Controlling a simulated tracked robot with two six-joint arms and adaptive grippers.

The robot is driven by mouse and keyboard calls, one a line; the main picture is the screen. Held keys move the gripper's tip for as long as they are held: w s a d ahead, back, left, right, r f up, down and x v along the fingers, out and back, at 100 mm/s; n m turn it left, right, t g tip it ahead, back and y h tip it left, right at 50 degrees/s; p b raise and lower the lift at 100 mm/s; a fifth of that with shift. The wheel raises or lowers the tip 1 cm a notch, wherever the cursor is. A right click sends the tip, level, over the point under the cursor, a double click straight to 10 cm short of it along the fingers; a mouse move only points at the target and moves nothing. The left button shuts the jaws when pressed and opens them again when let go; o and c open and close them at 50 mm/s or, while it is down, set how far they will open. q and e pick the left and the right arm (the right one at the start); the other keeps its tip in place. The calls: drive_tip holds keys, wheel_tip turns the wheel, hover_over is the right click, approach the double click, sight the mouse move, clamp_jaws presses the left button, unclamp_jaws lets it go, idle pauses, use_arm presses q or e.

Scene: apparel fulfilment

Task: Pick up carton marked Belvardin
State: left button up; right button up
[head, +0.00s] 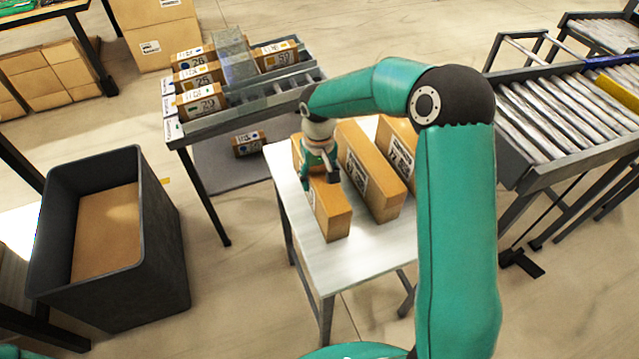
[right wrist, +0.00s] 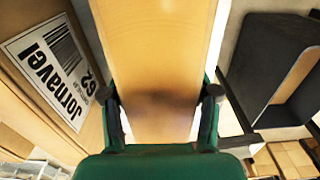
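Three tan cartons stand side by side on a small white table (head: 358,262). My right gripper (head: 322,180) is over the leftmost carton (head: 331,213), pointing down. In the right wrist view this carton (right wrist: 160,60) lies between the two fingers of the gripper (right wrist: 160,95). The fingers are spread on either side, with narrow bright gaps beside the carton. No label shows on its visible faces. The middle carton (head: 374,190) carries a label reading "Jornavel" in the right wrist view (right wrist: 35,90). The right carton (head: 400,145) has a label too small to read. The name Belvardin is not readable anywhere. My left gripper is out of view.
A dark bin (head: 150,235) with cardboard inside stands at left. A rack (head: 255,113) with several numbered small boxes is behind the table. A roller conveyor (head: 560,115) stands at right. Larger cartons (head: 160,35) are at the back left.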

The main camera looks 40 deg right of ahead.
drive_tip(key=c, duration=0.7)
drive_tip(key=shift+r, duration=0.2)
drive_tip(key=shift+c, duration=0.2)
